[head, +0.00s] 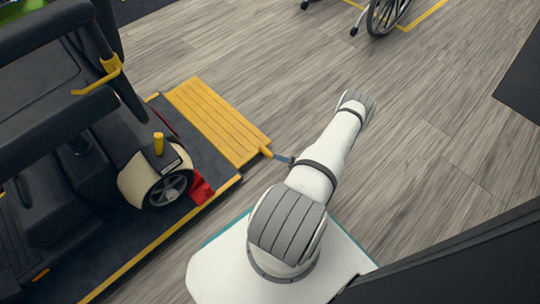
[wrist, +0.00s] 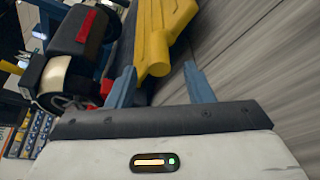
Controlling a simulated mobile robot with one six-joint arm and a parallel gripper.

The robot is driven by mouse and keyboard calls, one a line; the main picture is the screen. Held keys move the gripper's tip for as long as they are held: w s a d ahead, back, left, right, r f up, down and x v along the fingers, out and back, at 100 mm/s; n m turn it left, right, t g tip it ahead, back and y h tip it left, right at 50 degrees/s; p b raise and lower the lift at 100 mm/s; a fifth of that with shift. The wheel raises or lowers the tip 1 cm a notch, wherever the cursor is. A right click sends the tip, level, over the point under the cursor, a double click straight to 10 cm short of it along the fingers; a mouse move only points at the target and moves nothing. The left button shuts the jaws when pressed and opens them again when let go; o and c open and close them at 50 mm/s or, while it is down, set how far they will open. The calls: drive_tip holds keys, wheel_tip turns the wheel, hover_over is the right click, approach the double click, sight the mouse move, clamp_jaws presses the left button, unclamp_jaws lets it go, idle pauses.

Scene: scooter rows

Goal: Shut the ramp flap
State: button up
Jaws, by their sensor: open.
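The ramp flap (head: 213,118) is a yellow slatted panel at the edge of a dark platform (head: 228,184), left of centre in the head view. It is folded out, low over the floor. A yellow handle (head: 265,151) sticks out from its near right corner. My gripper (head: 277,157) is at the handle's end, with only a blue-grey finger part showing there. In the wrist view, the open fingers of my gripper (wrist: 158,72) stand on either side of the yellow handle (wrist: 155,62). I cannot tell whether a finger touches it. The flap's far part is cut off in the wrist view.
A scooter with a cream-and-dark wheel (head: 155,183) and black seat stands on the platform, left of the flap. A yellow hook-like bar (head: 103,75) rises above it. A wheelchair (head: 385,12) is at the top. A dark panel (head: 460,255) is at lower right. The wooden floor between is clear.

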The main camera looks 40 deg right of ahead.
sight(269, 154)
drive_tip(key=b+x, duration=0.2)
drive_tip(key=x, duration=0.4)
drive_tip(key=shift+w+a, duration=0.15)
drive_tip(key=shift+w, duration=0.1)
clamp_jaws()
